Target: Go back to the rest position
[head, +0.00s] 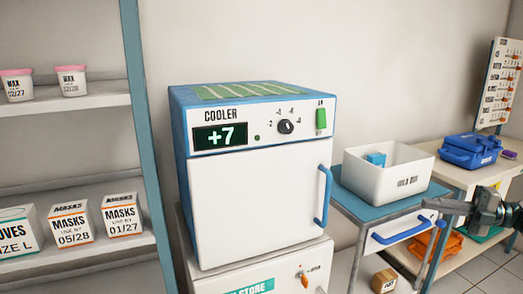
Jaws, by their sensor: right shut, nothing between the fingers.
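My right gripper (428,205) comes in from the right edge with its fingers pointing left. It is shut and empty, in front of the blue side table (352,191) and its drawer handle. Whether it touches the table cannot be told. My left gripper is not in view. The white and blue cooler (255,195) stands in the middle with its door shut. Its display reads +7, and its green switch (321,119) is at the upper right.
A white hold bin (385,186) with a blue item stands on the side table. A blue case (468,150) sits on a bench at the right. Shelves (75,98) with wax tubs and boxes are at the left. A small box (384,281) is low, below the side table.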

